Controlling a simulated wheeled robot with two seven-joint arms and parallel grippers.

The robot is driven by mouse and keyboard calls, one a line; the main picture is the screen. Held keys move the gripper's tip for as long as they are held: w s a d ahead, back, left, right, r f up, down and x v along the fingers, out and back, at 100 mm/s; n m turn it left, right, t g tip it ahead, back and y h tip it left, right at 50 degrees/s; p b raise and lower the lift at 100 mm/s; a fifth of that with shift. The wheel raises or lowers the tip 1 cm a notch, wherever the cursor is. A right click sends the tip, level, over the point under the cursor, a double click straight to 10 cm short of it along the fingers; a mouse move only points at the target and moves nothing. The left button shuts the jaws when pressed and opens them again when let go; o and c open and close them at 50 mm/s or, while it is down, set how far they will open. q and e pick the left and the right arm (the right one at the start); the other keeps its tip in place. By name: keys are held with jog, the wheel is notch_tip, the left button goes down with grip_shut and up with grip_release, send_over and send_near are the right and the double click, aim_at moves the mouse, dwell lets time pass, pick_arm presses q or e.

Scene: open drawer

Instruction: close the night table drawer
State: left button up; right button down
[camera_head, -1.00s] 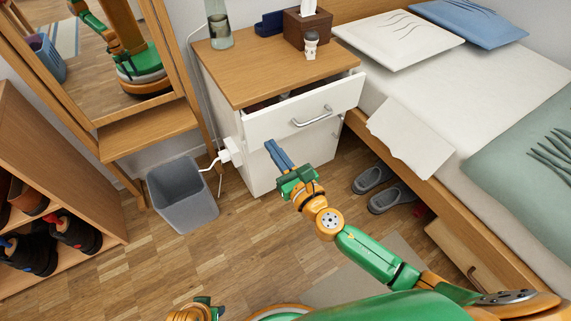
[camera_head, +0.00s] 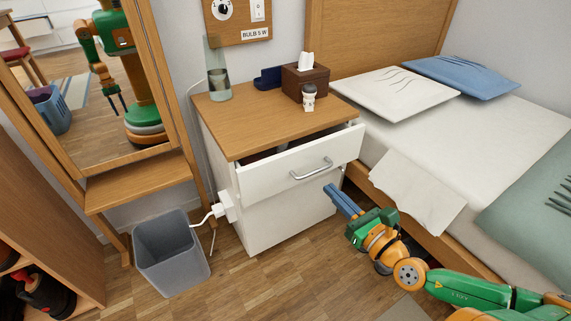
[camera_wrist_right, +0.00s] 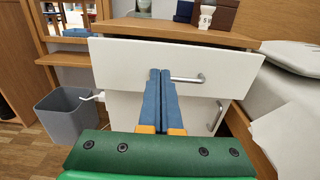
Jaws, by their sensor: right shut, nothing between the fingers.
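The night table (camera_head: 272,108) has a wooden top and a white body. Its upper drawer (camera_head: 285,172) is pulled partly out, with a dark gap behind its front and a metal handle (camera_head: 311,169). My right gripper (camera_head: 333,191) has its blue fingers shut and empty, pointing at the night table, low and right of the drawer handle. In the right wrist view, the shut fingers (camera_wrist_right: 160,72) overlap the drawer front (camera_wrist_right: 125,60), just left of the handle (camera_wrist_right: 188,78). I cannot tell whether they touch it. My left gripper is not in view.
A grey bin (camera_head: 171,250) stands left of the night table, beside a white plug. A tissue box (camera_head: 305,86), a small figure (camera_head: 309,98) and a glass lamp (camera_head: 217,75) stand on top. The bed (camera_head: 470,150) is close on the right.

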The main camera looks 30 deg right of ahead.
send_near(296, 154)
jog(key=w, duration=0.6)
jog(key=shift+w+a+b, duration=0.2)
jog(key=shift+b, duration=0.2)
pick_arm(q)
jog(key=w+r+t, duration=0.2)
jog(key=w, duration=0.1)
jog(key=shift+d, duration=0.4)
pick_arm(e)
jog(key=shift+w, duration=0.25)
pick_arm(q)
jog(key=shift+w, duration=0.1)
